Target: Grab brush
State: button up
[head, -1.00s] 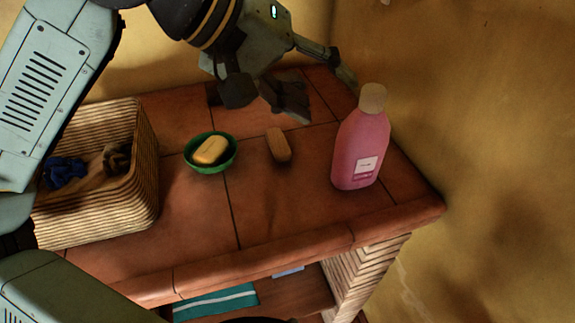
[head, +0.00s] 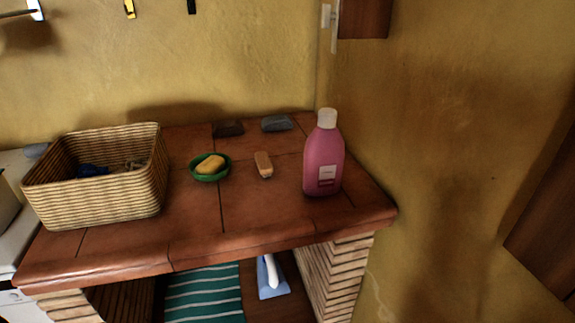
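A small wooden-backed block that looks like the brush (head: 263,164) lies on the tiled brick counter (head: 270,215), right of the green soap dish (head: 210,177). Its long side runs roughly front to back. Nothing touches it. A yellow bar of soap (head: 210,163) rests in the dish. My gripper and arm are out of view, so their state and place are hidden.
A pink bottle (head: 324,160) with a white cap stands upright right of the brush. Two dark grey stone-like pieces (head: 228,128) (head: 276,123) lie behind it. A wicker basket (head: 140,190) holding cloths stands at left. The counter front is clear.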

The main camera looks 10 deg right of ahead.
aim_at(265, 167)
jog(key=j+z, duration=0.15)
jog(key=z, duration=0.3)
jog(key=j+z, duration=0.15)
jog(key=z, duration=0.3)
jog(key=j+z, duration=0.15)
jog(key=z, duration=0.3)
jog(key=k+j+z, duration=0.1)
jog(key=j+z, duration=0.15)
jog(key=k+j+z, duration=0.2)
jog(key=j, duration=0.25)
jog(key=j+z, duration=0.25)
jog(key=j, duration=0.7)
jog(key=i+z, duration=0.05)
